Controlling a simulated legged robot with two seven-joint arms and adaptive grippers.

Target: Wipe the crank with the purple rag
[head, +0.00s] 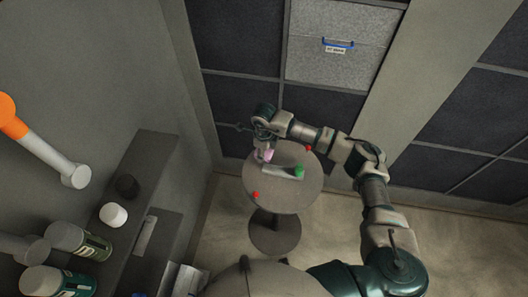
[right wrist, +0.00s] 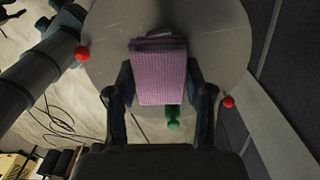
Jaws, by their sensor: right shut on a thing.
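The crank (head: 283,170) is a pale grey bar with a green knob (head: 299,171), lying on a round grey table (head: 282,200). My right gripper (head: 266,150) is over the far left part of the table, shut on the purple rag (head: 268,156). In the right wrist view the rag (right wrist: 160,72) hangs flat between the fingers and covers most of the crank. Only the green knob (right wrist: 173,120) and a grey end show past it. I cannot tell whether the rag touches the crank. My left gripper is not in view.
Red balls stand near the table rim, one at the front left (head: 256,195) and one at the back right (head: 308,149). Grey shelves with bottles (head: 78,241) and a white-capped jar (head: 113,214) stand at the left. A panelled dark wall is behind the table.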

